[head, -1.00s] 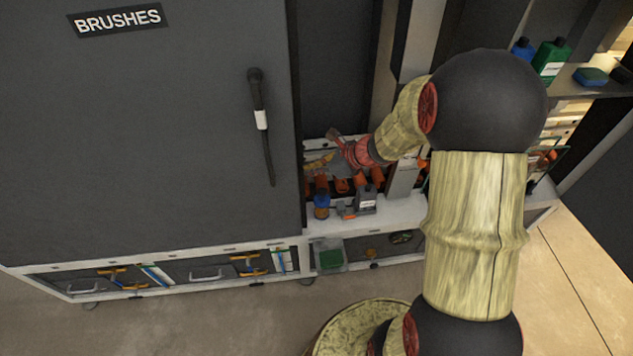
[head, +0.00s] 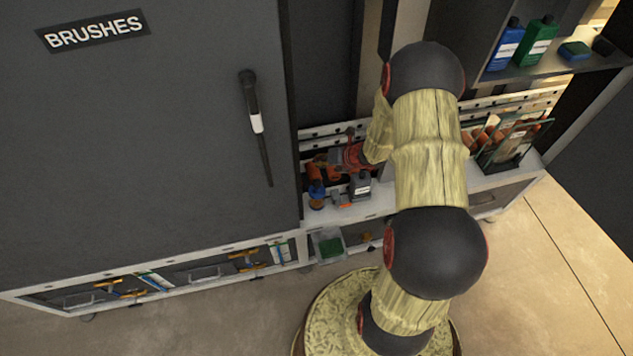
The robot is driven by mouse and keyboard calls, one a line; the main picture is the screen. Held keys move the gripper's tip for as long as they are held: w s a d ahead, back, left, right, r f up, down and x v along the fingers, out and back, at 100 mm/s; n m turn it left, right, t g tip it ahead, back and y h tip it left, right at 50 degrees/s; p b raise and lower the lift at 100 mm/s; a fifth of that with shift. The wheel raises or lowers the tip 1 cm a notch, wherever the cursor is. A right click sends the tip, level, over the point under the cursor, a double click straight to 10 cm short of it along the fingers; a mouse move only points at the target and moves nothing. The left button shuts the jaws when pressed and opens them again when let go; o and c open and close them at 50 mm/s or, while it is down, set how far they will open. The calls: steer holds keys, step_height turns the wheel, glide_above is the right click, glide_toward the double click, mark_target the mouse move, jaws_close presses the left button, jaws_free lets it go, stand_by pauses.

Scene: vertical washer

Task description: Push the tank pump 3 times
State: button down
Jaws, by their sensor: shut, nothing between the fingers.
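A white-framed bench holds several small items in the gap right of the grey cabinet. A small blue and orange container (head: 317,194) stands at its front left edge. A dark grey bottle with a pale label (head: 360,187) stands to its right. I cannot tell for certain which item is the tank pump.
The tall grey cabinet marked BRUSHES (head: 150,120) walls off the left side. A shelf (head: 555,66) with blue and green bottles is at upper right. A glass-sided rack (head: 512,140) stands on the bench at right. The floor (head: 560,260) at right is clear.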

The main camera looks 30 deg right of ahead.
mark_target(319, 181)
steer(key=shift+f+b, duration=3.3)
steer(key=shift+f, duration=1)
steer(key=shift+f+b, duration=0.35)
steer(key=shift+f, duration=0.05)
steer(key=shift+s+f+b, duration=0.1)
steer(key=shift+f+b, duration=0.85)
steer(key=shift+f, duration=0.3)
steer(key=shift+r, duration=0.15)
steer(key=shift+r+p, duration=1.25)
steer(key=shift+r, duration=0.3)
steer(key=shift+r, duration=0.1)
steer(key=shift+r+p, duration=1.9)
steer(key=shift+r, duration=0.5)
